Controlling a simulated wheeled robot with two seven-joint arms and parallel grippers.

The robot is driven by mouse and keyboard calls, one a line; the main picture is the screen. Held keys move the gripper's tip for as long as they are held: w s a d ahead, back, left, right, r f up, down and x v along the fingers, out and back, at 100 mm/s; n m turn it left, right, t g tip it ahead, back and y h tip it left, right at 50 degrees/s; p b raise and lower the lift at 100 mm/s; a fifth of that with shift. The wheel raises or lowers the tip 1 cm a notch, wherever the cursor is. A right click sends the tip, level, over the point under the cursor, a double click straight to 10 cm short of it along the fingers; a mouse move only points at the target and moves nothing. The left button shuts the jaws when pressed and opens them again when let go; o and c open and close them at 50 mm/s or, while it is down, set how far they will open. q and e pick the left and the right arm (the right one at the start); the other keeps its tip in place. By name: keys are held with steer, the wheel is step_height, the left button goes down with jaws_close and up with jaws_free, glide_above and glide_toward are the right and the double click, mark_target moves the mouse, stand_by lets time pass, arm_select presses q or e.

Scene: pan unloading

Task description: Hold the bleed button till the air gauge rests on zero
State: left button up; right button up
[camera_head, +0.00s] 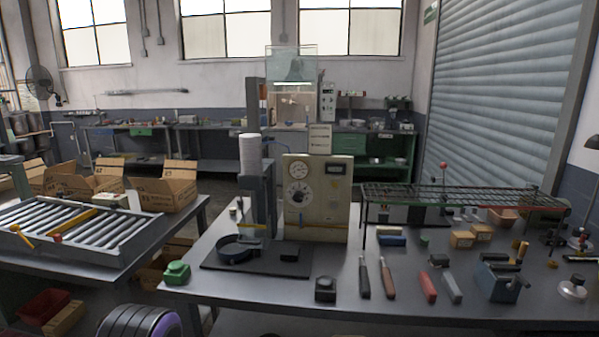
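A beige control panel (318,222) stands upright on the workbench near the middle of the view. It carries a small round white gauge (299,170) at its upper left. Below that is a larger round dial or knob (298,195), and at the upper right a dark display (335,170). The gauge's needle and numbers are too small to read. I cannot tell which part is the bleed button. A small black box (325,289) lies at the bench's front edge and a green block (177,272) at its front left corner. Neither of my grippers is in view.
A press-like column with a white cylinder (250,155) stands left of the panel, on a dark plate with a black ring (236,248). A wire rack (460,196) and several hand tools occupy the right side. A roller conveyor (75,235) and cardboard boxes (168,188) are at left.

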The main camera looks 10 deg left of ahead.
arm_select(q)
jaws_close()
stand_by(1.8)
